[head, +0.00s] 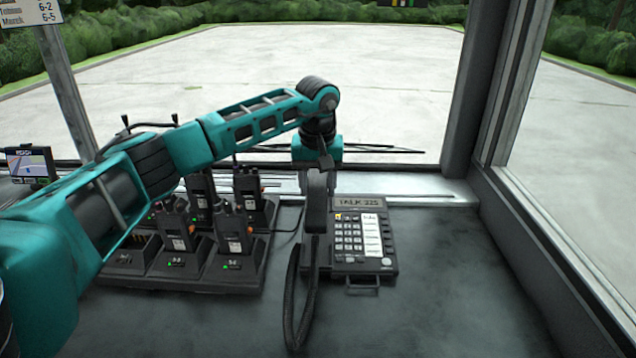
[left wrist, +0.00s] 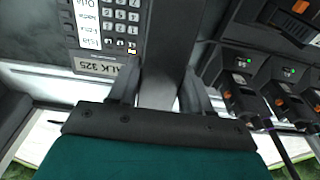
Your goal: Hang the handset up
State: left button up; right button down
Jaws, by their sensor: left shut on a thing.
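The desk phone (head: 385,268) stands on the dark counter, with a keypad and a display reading "TALK 325". Its keypad also shows in the left wrist view (left wrist: 118,22). My left gripper (head: 318,172) reaches down over the phone's left side and is shut on the dark handset (head: 317,212). In the left wrist view the handset (left wrist: 168,45) runs between my two fingers. A black cord (head: 292,295) loops down from the handset. The handset is over or at the cradle side; I cannot tell whether it touches the cradle. My right gripper is not in view.
A charging dock (head: 180,285) with several radios (head: 236,232) stands left of the phone, partly behind my left arm. A small screen (head: 30,163) is at the far left. The windshield rises behind. The counter right of the phone is clear.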

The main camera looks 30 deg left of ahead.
pick_arm(q)
jog(key=shift+f+b, duration=0.35)
jog(key=shift+f, duration=0.3)
notch_tip(320, 180, down, 3)
jog(key=shift+r+b, duration=0.2)
jog(key=shift+b, duration=0.9)
jog(key=shift+f+b, duration=0.35)
jog(key=shift+f, duration=0.7)
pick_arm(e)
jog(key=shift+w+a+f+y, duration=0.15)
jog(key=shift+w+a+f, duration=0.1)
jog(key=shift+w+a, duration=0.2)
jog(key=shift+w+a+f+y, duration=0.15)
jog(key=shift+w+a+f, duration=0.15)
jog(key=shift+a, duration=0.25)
pick_arm(q)
jog(key=shift+f+p, duration=0.1)
jog(key=shift+p, duration=0.2)
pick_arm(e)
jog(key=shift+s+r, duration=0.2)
pick_arm(q)
jog(key=o, duration=1.2)
jog(key=shift+o, duration=0.2)
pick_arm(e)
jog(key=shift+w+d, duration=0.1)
